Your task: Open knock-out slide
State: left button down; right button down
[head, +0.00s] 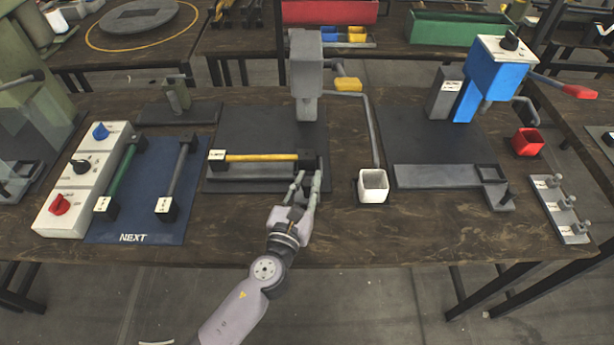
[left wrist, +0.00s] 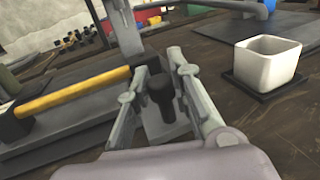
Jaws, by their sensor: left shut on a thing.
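My left gripper (head: 305,182) reaches the front right corner of the grey press's dark base plate (head: 255,128). In the left wrist view its two fingers (left wrist: 163,78) stand on either side of a dark upright knob (left wrist: 161,92) and are shut on it. The knob rises from a small grey plate at the right end of a grey slide bar (head: 248,172). In the head view the fingers mostly hide the knob. A yellow bar with black end blocks (head: 262,157) runs just behind the slide bar, and its right block is close to the fingers. My right gripper is not in view.
A white cup (head: 373,185) stands on a dark pad right of the gripper. The grey press column (head: 306,75) rises behind. A blue press (head: 492,80) with a similar slide is at right. A blue mat (head: 140,195) and white switch box (head: 83,180) are at left.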

pick_arm(q)
jog(key=c, duration=1.5)
grip_release()
jog(key=shift+w, duration=0.1)
jog(key=shift+o, duration=0.4)
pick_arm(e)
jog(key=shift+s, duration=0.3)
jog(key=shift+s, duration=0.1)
pick_arm(q)
jog(key=v, duration=1.2)
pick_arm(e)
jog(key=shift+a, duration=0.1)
